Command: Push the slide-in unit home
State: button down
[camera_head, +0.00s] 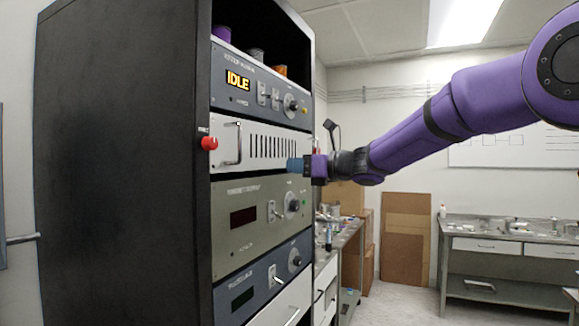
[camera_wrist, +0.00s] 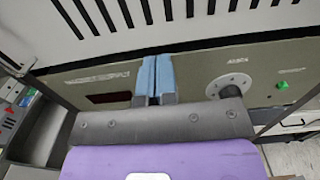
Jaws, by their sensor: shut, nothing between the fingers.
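The slide-in unit is the white panel (camera_head: 225,155) with a vertical handle and a row of dark vent slots, in the upper middle of the rack. Its lower part with the slots shows in the wrist view (camera_wrist: 100,42). My gripper (camera_head: 292,165) is shut and empty, its blue fingertips at the lower right part of the white panel. In the wrist view the fingertips (camera_wrist: 156,62) are side by side close to the panel's lower edge. I cannot tell whether they touch it, or how far the unit stands out.
The black rack (camera_head: 120,170) holds a unit with an IDLE display (camera_head: 238,83) above and a grey-green unit (camera_head: 235,243) with a knob below. A red button (camera_head: 209,143) sits on the rack's front edge. A bench (camera_head: 500,240) stands at right; floor before it is clear.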

jog(key=v, duration=1)
jog(key=s+d+f+n+g+h, duration=0.1)
jog(key=s+f+n+g+h, duration=0.2)
jog(key=s+n, duration=0.5)
jog(key=s+d+f+n+g+h, duration=0.1)
jog(key=s+f+n+h, duration=0.35)
jog(key=s, duration=0.65)
jog(key=s+d+f+n+h, duration=0.4)
jog(key=s+d+f+n, duration=0.1)
jog(key=s, duration=0.4)
jog(key=s+d+f+n+h, duration=0.4)
jog(key=s+d+f+n, duration=0.2)
jog(key=s+d, duration=0.2)
jog(key=shift+s+f, duration=0.3)
jog(key=shift+s, duration=0.1)
jog(key=shift+n, duration=0.25)
